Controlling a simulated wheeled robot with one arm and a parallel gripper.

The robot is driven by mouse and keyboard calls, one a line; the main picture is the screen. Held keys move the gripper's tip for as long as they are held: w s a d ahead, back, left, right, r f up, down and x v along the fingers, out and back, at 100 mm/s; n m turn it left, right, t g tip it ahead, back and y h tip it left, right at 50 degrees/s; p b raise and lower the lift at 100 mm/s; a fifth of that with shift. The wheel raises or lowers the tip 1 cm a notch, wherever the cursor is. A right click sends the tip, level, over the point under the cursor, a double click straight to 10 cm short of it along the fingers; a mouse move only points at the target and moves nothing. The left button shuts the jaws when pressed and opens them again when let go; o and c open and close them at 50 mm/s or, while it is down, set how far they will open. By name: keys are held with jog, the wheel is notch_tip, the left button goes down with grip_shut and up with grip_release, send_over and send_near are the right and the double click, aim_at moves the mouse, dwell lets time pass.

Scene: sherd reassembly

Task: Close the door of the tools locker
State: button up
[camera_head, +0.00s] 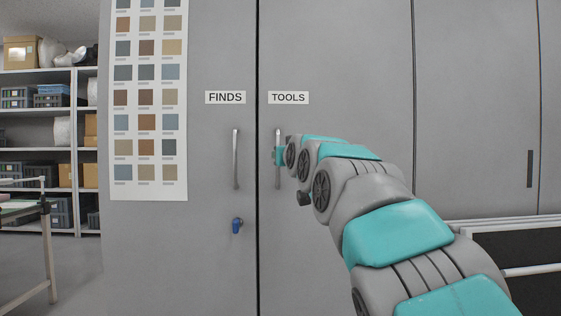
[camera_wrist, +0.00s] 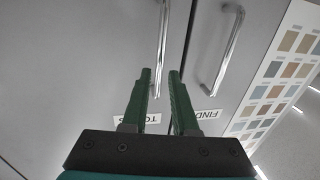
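The tools locker door (camera_head: 340,60) is a tall grey panel labelled TOOLS (camera_head: 289,98). It looks flush or nearly flush with its neighbour, with a dark vertical seam at its left edge. Its upright metal bar handle (camera_head: 278,165) is partly covered by my gripper (camera_head: 279,155) in the head view. In the wrist view, which is turned about upside down, my gripper's two green fingers (camera_wrist: 158,72) stand apart. The tools handle (camera_wrist: 161,40) passes between them, with small gaps at each side. Whether a finger touches it I cannot tell.
The finds door (camera_head: 220,60) on the left has its own handle (camera_head: 236,160) and a blue key or lock (camera_head: 237,226). A colour chart (camera_head: 148,100) hangs on it. Shelves (camera_head: 50,140) stand far left. A pale rail (camera_head: 520,222) runs at right.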

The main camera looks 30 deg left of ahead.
jog(key=shift+s+d, duration=0.45)
jog(key=shift+s, duration=0.15)
jog(key=w+d+f+m+g+h, duration=0.1)
jog(key=d+f+h, duration=0.1)
jog(key=d+f, duration=0.35)
jog(key=w+d+f+m+h, duration=0.1)
jog(key=w+d+f+h, duration=0.15)
jog(key=d+f, duration=0.35)
jog(key=s+d+f+m+g+h, duration=0.2)
jog(key=s+d+f, duration=0.1)
jog(key=d+f, duration=0.5)
jog(key=s+d+f+m+g+h, duration=0.1)
jog(key=s+d+f+g+h, duration=0.2)
jog(key=d+f, duration=0.5)
jog(key=s+d+f+m+g, duration=0.1)
jog(key=s+d+f+g, duration=0.2)
jog(key=s, duration=1)
jog(key=s+d+f+m+g+h+p, duration=0.1)
jog(key=s+d+f+g, duration=0.2)
jog(key=s+d+f, duration=0.7)
jog(key=s+d+f+m+g+h, duration=0.1)
jog(key=s+d+f+g, duration=0.2)
jog(key=s, duration=1.3)
jog(key=d+f, duration=0.3)
jog(key=f, duration=0.3)
jog(key=shift+d+f+g, duration=0.15)
jog(key=shift+f+g, duration=0.05)
jog(key=shift+g, duration=0.1)
